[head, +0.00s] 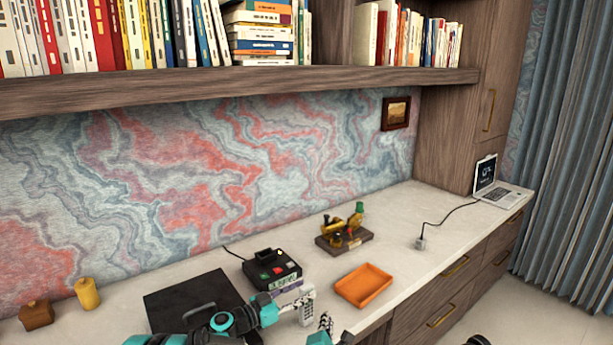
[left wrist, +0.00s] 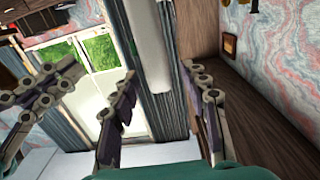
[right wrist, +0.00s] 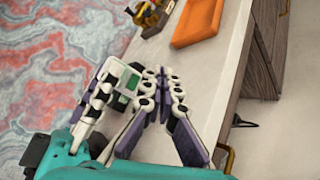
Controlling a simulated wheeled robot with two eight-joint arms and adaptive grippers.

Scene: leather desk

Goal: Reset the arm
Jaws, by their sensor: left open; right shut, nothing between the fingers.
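My left gripper (head: 303,291) is above the desk's front part, near the black device. In the left wrist view its fingers are spread and empty (left wrist: 166,85). My right gripper (head: 326,322) is lower and just to its right, at the bottom of the head view. In the right wrist view its fingertips (right wrist: 163,78) are together with nothing between them. A pale handset-like object with a green patch (right wrist: 127,82) shows to the left of those fingertips. I cannot tell whether it touches either gripper.
A bookshelf (head: 240,82) overhangs.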

